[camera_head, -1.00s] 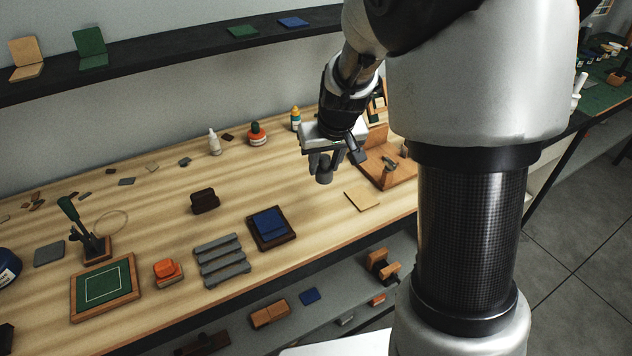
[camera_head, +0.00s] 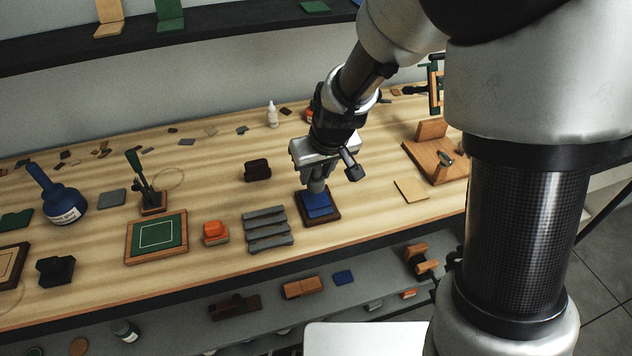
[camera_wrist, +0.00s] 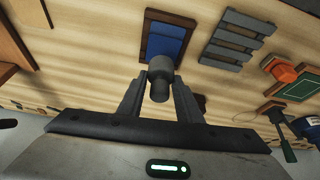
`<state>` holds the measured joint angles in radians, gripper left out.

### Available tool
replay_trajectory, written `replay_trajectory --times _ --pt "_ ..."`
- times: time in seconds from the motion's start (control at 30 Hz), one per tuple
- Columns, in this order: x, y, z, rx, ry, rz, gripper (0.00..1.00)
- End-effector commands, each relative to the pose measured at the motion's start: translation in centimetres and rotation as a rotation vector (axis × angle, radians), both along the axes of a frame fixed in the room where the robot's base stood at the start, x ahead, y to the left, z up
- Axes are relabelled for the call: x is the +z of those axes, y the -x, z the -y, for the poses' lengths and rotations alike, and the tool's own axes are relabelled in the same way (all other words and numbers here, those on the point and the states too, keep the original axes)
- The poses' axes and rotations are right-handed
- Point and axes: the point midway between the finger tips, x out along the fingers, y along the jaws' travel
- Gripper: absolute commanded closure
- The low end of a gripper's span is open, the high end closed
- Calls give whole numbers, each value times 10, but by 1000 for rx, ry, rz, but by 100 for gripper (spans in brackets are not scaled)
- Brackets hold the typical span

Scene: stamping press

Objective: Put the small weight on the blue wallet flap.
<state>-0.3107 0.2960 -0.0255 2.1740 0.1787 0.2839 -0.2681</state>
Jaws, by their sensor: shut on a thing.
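My gripper (camera_head: 317,172) is shut on the small weight (camera_head: 316,186), a grey cylinder with a knob. In the wrist view the weight (camera_wrist: 160,70) sits between the two fingertips (camera_wrist: 160,88). The blue wallet (camera_head: 318,204) lies on a dark brown board (camera_head: 333,217); the wallet (camera_wrist: 167,42) also shows in the wrist view, just beyond the weight. In the head view the weight overlaps the far part of the wallet. I cannot tell whether it touches the flap. My gripper hides part of the board's far edge.
A grey slatted rack (camera_head: 267,227) stands left of the board, and a dark brown block (camera_head: 257,169) lies behind it. A tan square (camera_head: 411,190) and a wooden stand (camera_head: 436,166) are to the right. The wood between board and tan square is clear.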

Motion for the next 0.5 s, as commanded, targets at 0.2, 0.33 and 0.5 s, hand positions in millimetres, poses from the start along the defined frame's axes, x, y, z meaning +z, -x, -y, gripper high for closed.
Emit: replay_trajectory --times 0.2,0.33,0.5 --pt "-29 1 0 0 0 -3 100" --pt "-36 0 0 -1 -1 1 100" --pt "-35 0 0 0 0 2 100"
